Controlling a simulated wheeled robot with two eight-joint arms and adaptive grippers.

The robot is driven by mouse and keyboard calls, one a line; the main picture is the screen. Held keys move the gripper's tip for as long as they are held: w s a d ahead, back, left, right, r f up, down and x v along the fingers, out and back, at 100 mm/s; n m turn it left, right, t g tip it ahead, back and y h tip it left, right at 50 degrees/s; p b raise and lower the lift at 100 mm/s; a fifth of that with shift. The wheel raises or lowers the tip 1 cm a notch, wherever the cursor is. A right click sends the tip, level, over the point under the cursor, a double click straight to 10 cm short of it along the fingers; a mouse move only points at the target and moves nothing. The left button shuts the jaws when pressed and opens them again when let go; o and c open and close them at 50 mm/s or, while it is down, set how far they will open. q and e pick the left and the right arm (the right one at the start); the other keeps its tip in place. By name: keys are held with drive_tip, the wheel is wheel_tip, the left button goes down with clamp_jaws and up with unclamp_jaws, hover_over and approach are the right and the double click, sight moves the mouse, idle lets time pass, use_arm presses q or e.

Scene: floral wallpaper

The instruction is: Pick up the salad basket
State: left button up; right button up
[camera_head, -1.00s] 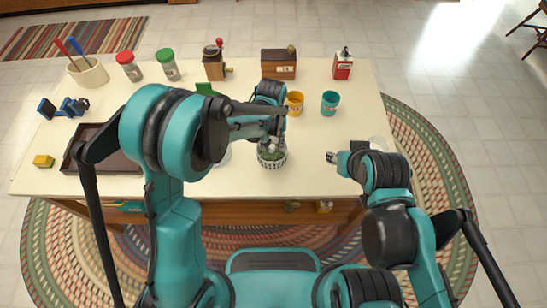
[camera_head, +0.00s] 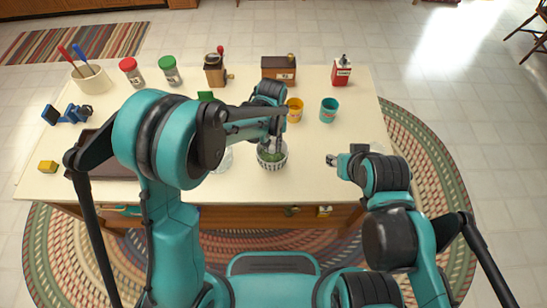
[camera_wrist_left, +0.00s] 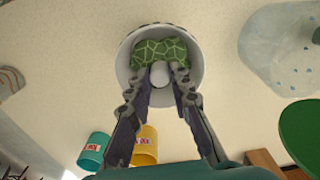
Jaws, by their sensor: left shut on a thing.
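The salad basket (camera_head: 273,160) is a small white woven bowl with green contents, upright near the middle of the table's front part. My left gripper (camera_head: 272,143) comes down on it from above. In the left wrist view, my left gripper's fingertips (camera_wrist_left: 162,72) reach inside the round pale rim of the basket (camera_wrist_left: 124,72), against the green patterned contents (camera_wrist_left: 160,50). A white round piece shows between the fingertips. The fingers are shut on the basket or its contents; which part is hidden. My right gripper (camera_head: 331,160) hangs to the right of the basket, apart from it; its jaws are too small to judge.
A yellow cup (camera_head: 294,110) and a teal cup (camera_head: 329,109) stand behind the basket. A clear glass item (camera_head: 224,160) stands close on its left. A dark tray (camera_head: 108,165) is at left. Jars, a grinder and boxes line the back edge.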

use_arm(q)
wheel_tip(320, 180, up, 9)
drive_tip(key=p, duration=0.5)
drive_tip(key=shift+r+p, duration=0.2)
drive_tip(key=shift+p, duration=0.2)
